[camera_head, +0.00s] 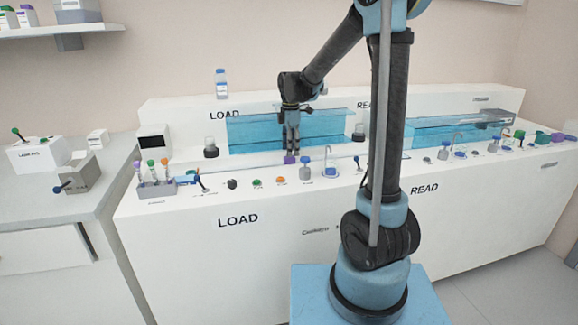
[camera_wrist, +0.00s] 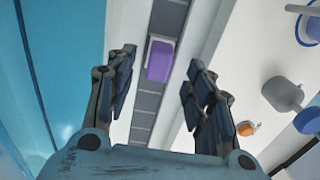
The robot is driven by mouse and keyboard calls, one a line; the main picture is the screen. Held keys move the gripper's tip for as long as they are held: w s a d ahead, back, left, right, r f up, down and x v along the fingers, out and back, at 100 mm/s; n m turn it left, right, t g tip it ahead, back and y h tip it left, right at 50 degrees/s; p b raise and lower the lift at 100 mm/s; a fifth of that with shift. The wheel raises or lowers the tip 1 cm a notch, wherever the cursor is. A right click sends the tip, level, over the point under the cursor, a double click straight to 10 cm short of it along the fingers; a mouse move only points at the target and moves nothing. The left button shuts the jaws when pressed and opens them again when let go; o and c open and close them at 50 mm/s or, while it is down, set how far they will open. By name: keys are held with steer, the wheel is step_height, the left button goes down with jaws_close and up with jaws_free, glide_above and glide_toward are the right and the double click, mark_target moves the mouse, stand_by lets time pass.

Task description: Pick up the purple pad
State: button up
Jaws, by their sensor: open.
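The purple pad (camera_head: 290,159) is a small block near the front of the white bench, below my gripper. In the wrist view the purple pad (camera_wrist: 160,61) lies on a grey segmented track (camera_wrist: 146,103), with a pale edge at its far end. My gripper (camera_head: 291,149) points down above the pad, in front of the blue glass panel. In the wrist view the two fingers of my gripper (camera_wrist: 158,88) are spread apart. The pad lies between and beyond the fingertips, and nothing is held.
A grey knob (camera_head: 306,171) and an orange button (camera_head: 281,181) are near the pad on the bench front. The blue panel (camera_head: 250,132) stands close behind my gripper. A tube rack (camera_head: 157,188) is at the left end of the bench. Several more knobs line the right side.

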mark_target(289, 159)
steer(key=shift+a+f, duration=0.2)
steer(key=shift+f, duration=2.6)
steer(key=c, duration=1.1)
